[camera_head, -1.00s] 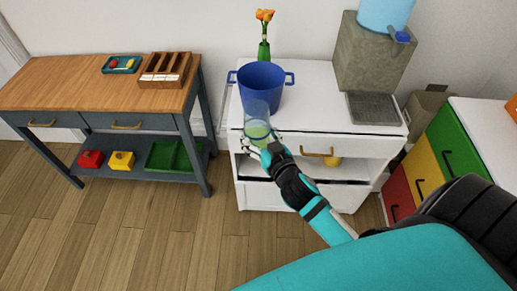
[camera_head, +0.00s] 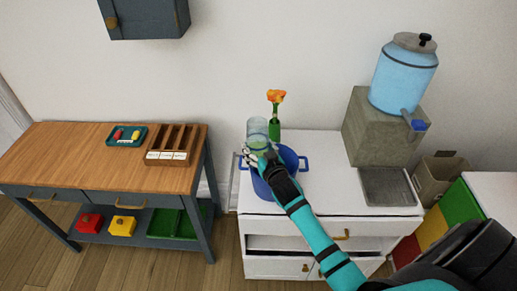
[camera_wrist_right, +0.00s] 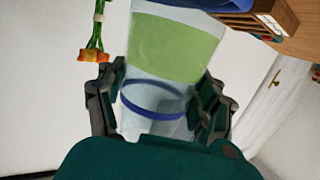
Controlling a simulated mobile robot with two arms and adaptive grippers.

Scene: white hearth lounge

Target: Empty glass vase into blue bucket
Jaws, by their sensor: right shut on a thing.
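The clear glass vase (camera_head: 257,128) is held by my right gripper (camera_head: 258,157), which is shut around it. In the right wrist view the vase (camera_wrist_right: 176,48) stands between the fingers (camera_wrist_right: 160,100), with a band of green liquid inside. In the head view the vase looks upright or nearly so, over the left back part of the blue bucket (camera_head: 291,161). The bucket stands on the white cabinet, partly hidden by my right arm. A blue ring shows through the glass in the wrist view. My left gripper is not in view.
A water dispenser (camera_head: 404,75) on a stone block and a grey tray (camera_head: 388,187) are to the right. A wooden table (camera_head: 60,151) with a compartment box (camera_head: 173,145) is to the left.

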